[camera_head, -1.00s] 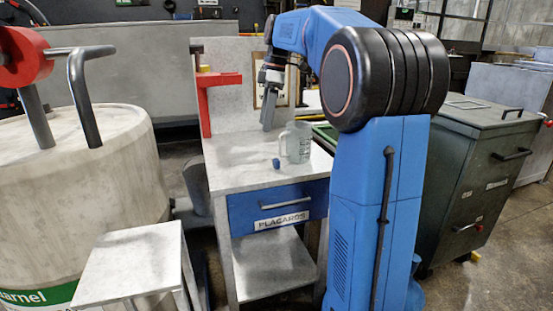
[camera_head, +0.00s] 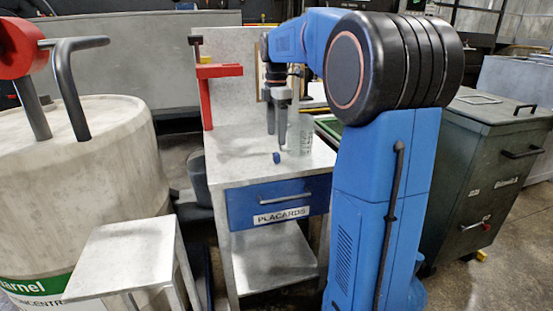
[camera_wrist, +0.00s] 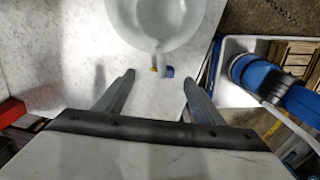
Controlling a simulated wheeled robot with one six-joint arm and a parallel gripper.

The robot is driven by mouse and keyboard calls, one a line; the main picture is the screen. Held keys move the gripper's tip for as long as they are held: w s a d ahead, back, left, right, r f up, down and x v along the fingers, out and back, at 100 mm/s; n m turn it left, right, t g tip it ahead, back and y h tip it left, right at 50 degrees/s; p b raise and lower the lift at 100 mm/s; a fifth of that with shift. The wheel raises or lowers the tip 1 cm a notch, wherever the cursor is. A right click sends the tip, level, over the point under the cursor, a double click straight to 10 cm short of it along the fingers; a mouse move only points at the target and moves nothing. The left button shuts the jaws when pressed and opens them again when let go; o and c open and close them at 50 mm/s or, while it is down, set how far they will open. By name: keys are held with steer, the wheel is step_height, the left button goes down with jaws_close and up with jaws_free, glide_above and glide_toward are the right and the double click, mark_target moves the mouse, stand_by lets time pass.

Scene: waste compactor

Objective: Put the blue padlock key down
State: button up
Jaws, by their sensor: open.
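A small blue item (camera_head: 276,157), which looks like the blue padlock key, lies on the grey worktop (camera_head: 235,165) near its front edge. In the wrist view the blue piece (camera_wrist: 168,71) shows beside the jug's handle, with a bit of yellow at its left; the handle hides part of it. My gripper (camera_head: 277,132) points down above the worktop, behind the key in the head view. It is open, and nothing shows between its two fingers (camera_wrist: 158,82) in the wrist view. The key lies just beyond the fingertips there.
A clear measuring jug (camera_head: 301,137) stands right of my gripper, close to it. A red stand (camera_head: 207,95) is at the worktop's left. Below is a blue drawer marked PLACARDS (camera_head: 280,203). A large drum (camera_head: 75,190) and small table (camera_head: 125,255) stand left.

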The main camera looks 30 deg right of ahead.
mark_target(275, 156)
steer(key=shift+s+a+f, duration=0.1)
steer(key=shift+a+f, duration=0.1)
steer(key=shift+f, duration=1.45)
steer(key=shift+s+a+f, duration=0.1)
steer(key=shift+a+f, duration=0.05)
steer(key=shift+f, duration=1.45)
steer(key=c, duration=1.2)
steer(key=shift+r, duration=0.1)
steer(key=shift+c, duration=0.2)
